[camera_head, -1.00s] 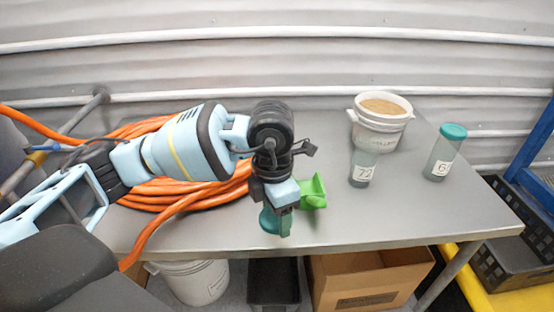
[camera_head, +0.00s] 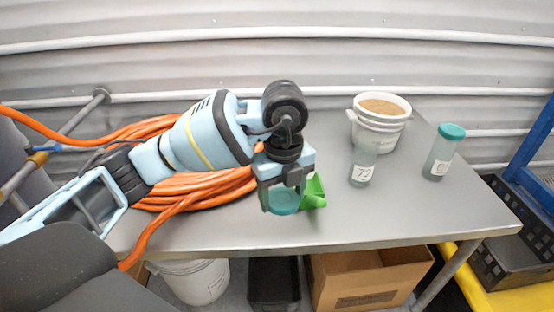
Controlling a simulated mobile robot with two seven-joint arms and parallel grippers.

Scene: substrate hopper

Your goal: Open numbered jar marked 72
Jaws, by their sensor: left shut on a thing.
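The jar marked 72 (camera_head: 362,173) stands upright on the grey table, in front of the white bucket. It is clear, its label faces me, and no teal lid shows on its top. My left gripper (camera_head: 283,196) is shut on a round teal lid (camera_head: 284,203), to the left of the jar and apart from it, over the table's front part. A second jar (camera_head: 438,161), with its teal lid on, stands upright farther right; its label is only partly readable. My right gripper is not in view.
A white bucket (camera_head: 391,127) of tan grain stands behind the jar. A green scoop-like thing (camera_head: 315,192) is close beside my left gripper. Coiled orange hose (camera_head: 190,204) lies at left. The table's right front (camera_head: 430,215) is clear.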

